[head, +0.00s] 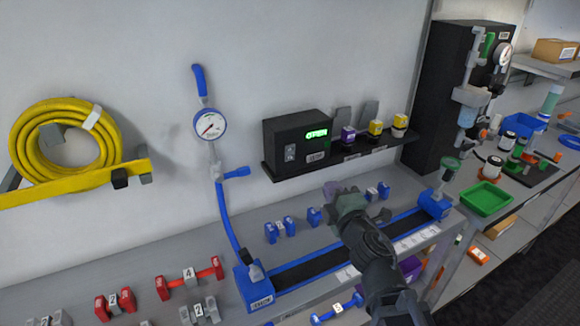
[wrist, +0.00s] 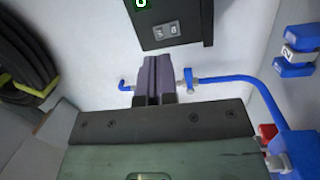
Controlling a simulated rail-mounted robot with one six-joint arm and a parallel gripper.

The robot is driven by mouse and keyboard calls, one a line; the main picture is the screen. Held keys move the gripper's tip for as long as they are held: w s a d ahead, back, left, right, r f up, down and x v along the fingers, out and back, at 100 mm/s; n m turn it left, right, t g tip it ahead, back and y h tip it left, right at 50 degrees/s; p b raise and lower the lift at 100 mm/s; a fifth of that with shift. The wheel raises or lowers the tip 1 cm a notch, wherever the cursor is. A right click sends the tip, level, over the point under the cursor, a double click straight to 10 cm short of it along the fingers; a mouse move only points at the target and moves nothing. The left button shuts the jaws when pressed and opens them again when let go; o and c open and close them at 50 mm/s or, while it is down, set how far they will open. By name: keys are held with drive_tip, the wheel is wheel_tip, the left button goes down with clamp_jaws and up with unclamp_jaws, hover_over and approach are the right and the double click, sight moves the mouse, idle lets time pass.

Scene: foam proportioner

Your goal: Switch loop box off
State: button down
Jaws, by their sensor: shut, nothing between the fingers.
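The loop box (head: 297,143) is a black box on a wall shelf, with a lit green display reading "OPEN". A small grey switch (head: 290,152) sits on its front face. In the wrist view the box (wrist: 190,12) is at the top, with its rocker switch (wrist: 166,31) on the front. My gripper (head: 332,188) is below and to the right of the box in the head view, above the bench. In the wrist view the purple fingers (wrist: 153,76) are shut and empty, below the switch in the picture and apart from it.
Left of the box, a blue-handled gauge (head: 209,125) stands on a blue hose. Several small coloured bottles (head: 375,129) stand on the shelf right of the box. A blue-ended track (head: 310,267) lies on the bench below. A yellow hose coil (head: 62,143) hangs at left.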

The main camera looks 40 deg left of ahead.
sight(291, 149)
drive_tip(key=s+n+g, duration=0.1)
drive_tip(key=s+a+n+g+y, duration=0.1)
drive_tip(key=shift+r+n+y, duration=0.3)
drive_tip(key=shift+r, duration=0.05)
drive_tip(key=shift+a, duration=0.1)
drive_tip(key=p+x, duration=0.1)
drive_tip(key=x, duration=1.3)
drive_tip(key=shift+p, duration=0.35)
